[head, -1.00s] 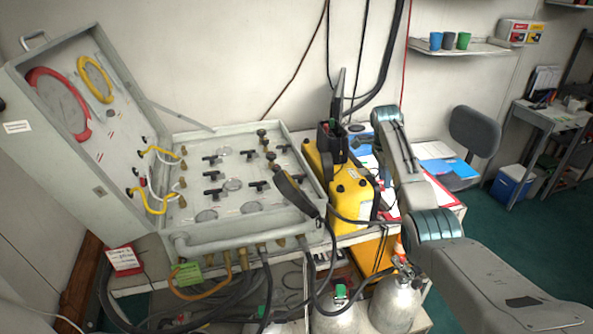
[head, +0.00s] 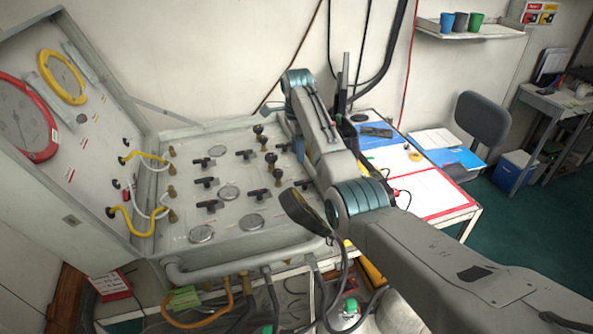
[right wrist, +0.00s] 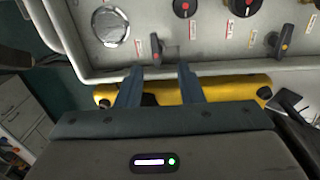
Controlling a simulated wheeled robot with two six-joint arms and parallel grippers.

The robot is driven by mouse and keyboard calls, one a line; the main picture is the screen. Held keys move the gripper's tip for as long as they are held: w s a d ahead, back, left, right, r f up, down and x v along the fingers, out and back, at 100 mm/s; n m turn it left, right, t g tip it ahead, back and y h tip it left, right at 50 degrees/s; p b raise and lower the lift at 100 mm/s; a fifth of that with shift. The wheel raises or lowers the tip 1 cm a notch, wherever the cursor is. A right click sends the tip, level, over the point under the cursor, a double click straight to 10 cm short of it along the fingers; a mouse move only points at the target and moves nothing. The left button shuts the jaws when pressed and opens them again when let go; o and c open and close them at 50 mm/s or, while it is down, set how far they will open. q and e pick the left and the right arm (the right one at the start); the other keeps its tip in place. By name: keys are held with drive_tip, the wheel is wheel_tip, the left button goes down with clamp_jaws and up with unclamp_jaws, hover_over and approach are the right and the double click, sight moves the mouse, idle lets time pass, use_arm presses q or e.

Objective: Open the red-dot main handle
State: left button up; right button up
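The grey panel (head: 185,225) stands with its lid open and carries several black lever handles and round knobs. My left gripper is not in view.
A yellow case (right wrist: 225,87) lies beside the panel, below my right fingers. A dark long object with a cord (head: 304,212) is at the panel's front right. Round knobs (right wrist: 185,8) stand farther in. A table with papers (head: 430,192) is to the right.

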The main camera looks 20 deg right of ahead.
sight(300, 181)
drive_tip(key=shift+s+f+p, duration=0.75)
drive_tip(key=shift+s+f, duration=0.05)
drive_tip(key=shift+f, duration=0.15)
wheel_tip(300, 181, down, 3)
drive_tip(key=shift+f+p, duration=0.2)
drive_tip(key=shift+p, duration=0.4)
drive_tip(key=f, duration=0.3)
drive_tip(key=shift+w+p, duration=0.25)
drive_tip(key=shift+p, duration=0.1)
drive_tip(key=shift+s+f, duration=0.15)
drive_tip(key=shift+f, duration=0.3)
drive_tip(key=c, duration=0.3)
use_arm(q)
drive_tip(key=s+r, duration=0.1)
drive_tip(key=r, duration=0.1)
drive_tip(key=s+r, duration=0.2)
use_arm(e)
clamp_jaws()
